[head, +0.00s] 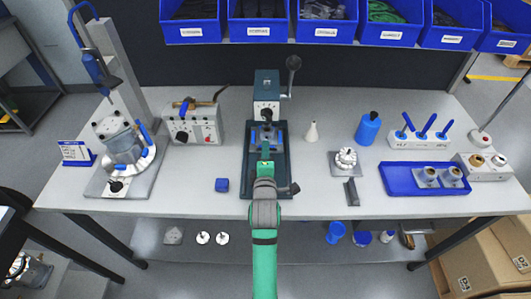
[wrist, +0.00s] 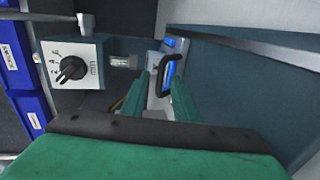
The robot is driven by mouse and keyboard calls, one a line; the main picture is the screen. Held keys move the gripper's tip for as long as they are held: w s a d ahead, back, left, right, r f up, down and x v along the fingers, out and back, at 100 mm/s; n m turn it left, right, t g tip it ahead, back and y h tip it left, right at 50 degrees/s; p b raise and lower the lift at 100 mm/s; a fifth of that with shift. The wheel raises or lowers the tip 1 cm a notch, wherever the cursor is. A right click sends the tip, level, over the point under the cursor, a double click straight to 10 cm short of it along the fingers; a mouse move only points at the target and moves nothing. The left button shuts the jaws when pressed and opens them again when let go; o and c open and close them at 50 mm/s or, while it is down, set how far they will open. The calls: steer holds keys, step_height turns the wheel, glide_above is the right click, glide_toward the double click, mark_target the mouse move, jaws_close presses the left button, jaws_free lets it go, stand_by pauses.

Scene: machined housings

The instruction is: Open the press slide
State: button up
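The press (head: 266,95) stands at the middle of the bench on a dark teal base (head: 252,180), with a ball-ended lever (head: 293,64) raised at its right. Its slide (head: 267,131), with grey and blue parts, lies low in front of the press head. In the wrist view a black bar handle (wrist: 168,76) stands out from the grey and blue slide part (wrist: 174,50). My gripper (head: 266,151) reaches in from the front. Its two teal fingers (wrist: 162,92) are apart, with the handle between their tips. I cannot tell whether they touch it. My arm hides part of the base.
Blue bins (head: 325,33) hang above the back.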

steer(key=shift+d, duration=0.1)
jaws_close()
stand_by(1.3)
